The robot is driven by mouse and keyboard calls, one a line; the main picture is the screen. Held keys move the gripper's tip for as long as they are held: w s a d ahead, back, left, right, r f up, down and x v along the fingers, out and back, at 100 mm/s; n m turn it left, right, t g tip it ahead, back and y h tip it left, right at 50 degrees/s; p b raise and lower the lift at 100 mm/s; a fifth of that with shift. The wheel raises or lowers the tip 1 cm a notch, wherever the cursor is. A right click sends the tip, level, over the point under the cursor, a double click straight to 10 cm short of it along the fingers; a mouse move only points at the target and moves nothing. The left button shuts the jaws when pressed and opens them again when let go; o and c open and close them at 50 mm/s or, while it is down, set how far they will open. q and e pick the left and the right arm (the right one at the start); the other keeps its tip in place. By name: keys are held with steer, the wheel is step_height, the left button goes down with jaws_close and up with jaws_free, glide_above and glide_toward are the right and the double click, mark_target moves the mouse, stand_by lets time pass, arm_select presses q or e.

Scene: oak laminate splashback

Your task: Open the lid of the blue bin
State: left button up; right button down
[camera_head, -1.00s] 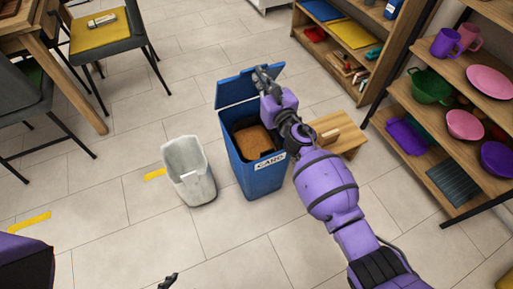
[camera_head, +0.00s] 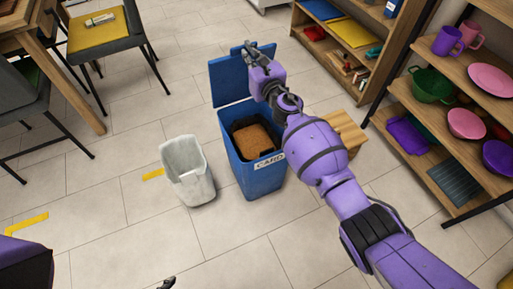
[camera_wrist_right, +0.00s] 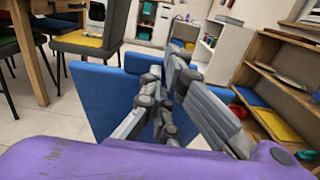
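The blue bin (camera_head: 262,181) stands on the floor with a label reading CARD on its front rim. Its blue lid (camera_head: 229,83) is raised, standing about upright at the back, so the brown contents show. My right gripper (camera_head: 246,50) is at the lid's upper edge, its fingers drawn together with nothing seen between them. In the right wrist view the lid (camera_wrist_right: 100,98) spreads behind and left of the fingers (camera_wrist_right: 166,68); I cannot tell whether they touch it. Only a dark tip of my left gripper (camera_head: 167,283) shows at the bottom edge.
A pale grey open bin (camera_head: 188,172) stands left of the blue one. A small wooden stool (camera_head: 347,130) is to its right, partly behind my arm. Shelves with dishes (camera_head: 450,140) stand at right, chairs (camera_head: 105,40) at left. The floor in front is clear.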

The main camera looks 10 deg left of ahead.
mark_target(243, 46)
steer(key=shift+r+b+x, duration=0.2)
steer(key=shift+b+x, duration=0.25)
steer(key=shift+x, duration=0.6)
steer(key=shift+r+b+x, duration=0.2)
steer(key=shift+b+x, duration=0.25)
steer(key=shift+x, duration=0.6)
arm_select(q)
step_height(243, 46, down, 10)
steer(key=s+b, duration=0.2)
steer(key=b, duration=0.4)
steer(key=shift+s+r+g, duration=0.15)
steer(key=shift+r+g, duration=0.05)
steer(key=shift+g, duration=0.2)
arm_select(e)
steer(key=x, duration=0.8)
steer(key=shift+r, duration=0.2)
arm_select(q)
steer(key=shift+d, duration=0.15)
arm_select(e)
steer(key=shift+a, duration=0.1)
arm_select(q)
steer(key=shift+s+r, duration=0.1)
